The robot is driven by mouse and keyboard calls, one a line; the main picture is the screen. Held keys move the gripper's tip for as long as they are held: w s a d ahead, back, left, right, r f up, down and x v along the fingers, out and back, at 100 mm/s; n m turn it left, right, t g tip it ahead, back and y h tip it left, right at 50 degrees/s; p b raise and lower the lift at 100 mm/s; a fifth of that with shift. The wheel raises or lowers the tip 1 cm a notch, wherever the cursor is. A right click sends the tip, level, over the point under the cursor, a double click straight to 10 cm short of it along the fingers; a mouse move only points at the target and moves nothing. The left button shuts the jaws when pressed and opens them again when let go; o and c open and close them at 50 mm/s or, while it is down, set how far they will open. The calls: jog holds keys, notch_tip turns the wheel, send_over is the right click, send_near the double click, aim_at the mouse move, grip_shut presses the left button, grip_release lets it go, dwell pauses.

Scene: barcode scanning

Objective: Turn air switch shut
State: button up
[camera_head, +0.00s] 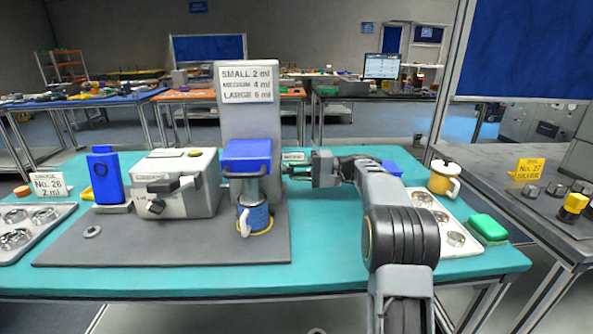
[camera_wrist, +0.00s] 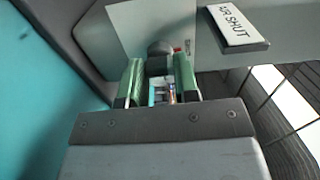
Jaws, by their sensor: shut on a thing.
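The air switch (camera_wrist: 160,58) is a small dark knob on the side of the grey machine column (camera_head: 247,112), with a bit of red beside it. An "AIR SHUT" label (camera_wrist: 236,29) stands next to it in the wrist view. My gripper (camera_wrist: 158,85) has its green-padded fingers on both sides of the knob, shut on it. In the head view my gripper (camera_head: 298,170) reaches the column's right side from the right. The knob itself is hidden there, and its exact angle is hard to tell.
A blue-topped press part (camera_head: 247,152) with a blue mug (camera_head: 257,218) below stands in front of the column. A grey machine box (camera_head: 178,190) is to the left. A tray (camera_head: 455,222), a yellow-and-white mug (camera_head: 444,180) and a green block (camera_head: 488,228) lie right of my arm.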

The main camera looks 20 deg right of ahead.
jog(key=o, duration=0.9)
jog(key=shift+d, duration=0.1)
jog(key=s+d, duration=0.1)
jog(key=d, duration=0.3)
jog(key=d+p, duration=0.1)
jog(key=d, duration=0.4)
jog(key=s+d+p, duration=0.1)
jog(key=d, duration=0.3)
jog(key=shift+s+d, duration=0.2)
jog(key=shift+s, duration=0.15)
